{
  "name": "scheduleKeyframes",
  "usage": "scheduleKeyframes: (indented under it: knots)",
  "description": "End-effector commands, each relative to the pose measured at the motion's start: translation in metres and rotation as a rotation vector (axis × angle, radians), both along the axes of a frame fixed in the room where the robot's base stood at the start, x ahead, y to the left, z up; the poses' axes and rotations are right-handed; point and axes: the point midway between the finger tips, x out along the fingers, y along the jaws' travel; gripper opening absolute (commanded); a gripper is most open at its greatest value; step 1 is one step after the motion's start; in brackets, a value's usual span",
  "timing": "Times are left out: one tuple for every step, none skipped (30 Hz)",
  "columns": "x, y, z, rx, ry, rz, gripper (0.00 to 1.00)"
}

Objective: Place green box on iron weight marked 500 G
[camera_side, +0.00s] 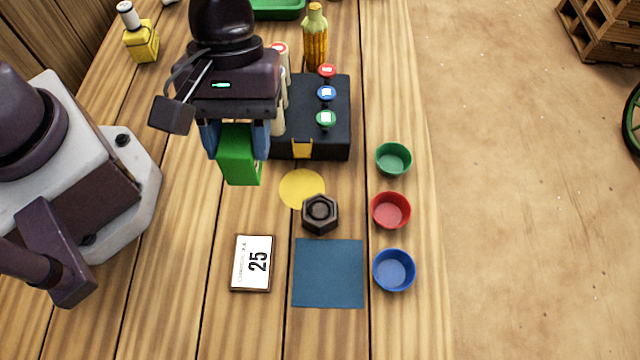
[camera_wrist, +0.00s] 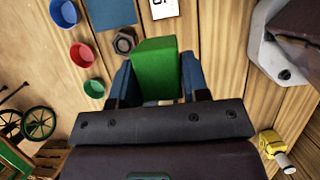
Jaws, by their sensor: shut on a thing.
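The green box (camera_side: 238,158) is held between the fingers of my gripper (camera_side: 236,140), above the table, left of the yellow disc. It also shows between the blue fingers in the wrist view (camera_wrist: 155,68). The iron weight (camera_side: 320,213) is a dark hexagonal piece on the table, below and to the right of the box in the side view, at the edge of the yellow disc. It also shows in the wrist view (camera_wrist: 124,41), just left of the box. Its top looks bare; I cannot read a marking on it.
A black case (camera_side: 335,100) with coloured knobs stands behind, near a yellow bottle (camera_side: 315,40). Green (camera_side: 393,158), red (camera_side: 390,210) and blue (camera_side: 394,270) bowls line the right edge. The yellow disc (camera_side: 300,186) is flat.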

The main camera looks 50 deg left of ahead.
Motion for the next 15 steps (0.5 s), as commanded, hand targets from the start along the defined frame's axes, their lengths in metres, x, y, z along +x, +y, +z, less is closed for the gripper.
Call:
scheduleKeyframes:
  knots:
    - [0.009, -0.009, -0.007, 0.003, 0.001, -0.001, 0.17]
    - [0.013, -0.015, -0.01, 0.003, 0.001, -0.001, 0.17]
    - [0.02, -0.022, -0.014, 0.003, 0.001, -0.001, 0.17]
    - [0.025, -0.028, -0.018, 0.002, 0.0, -0.002, 0.17]
    - [0.03, -0.032, -0.022, 0.003, 0.001, -0.001, 0.17]
    - [0.033, -0.036, -0.03, 0.004, 0.003, 0.001, 0.17]
    - [0.036, -0.039, -0.036, 0.005, 0.003, 0.001, 0.17]
    - [0.039, -0.042, -0.042, 0.004, 0.003, 0.002, 0.17]
    - [0.043, -0.046, -0.048, 0.004, 0.002, 0.003, 0.17]
    - [0.046, -0.049, -0.052, 0.004, 0.001, 0.002, 0.17]
    - [0.048, -0.051, -0.056, 0.003, 0.001, 0.002, 0.17]
    - [0.05, -0.054, -0.061, 0.002, 0.0, 0.001, 0.17]
    - [0.052, -0.056, -0.064, 0.001, 0.0, 0.002, 0.17]
    - [0.054, -0.058, -0.066, 0.001, 0.0, 0.002, 0.17]
    - [0.055, -0.059, -0.068, 0.001, 0.0, 0.002, 0.17]
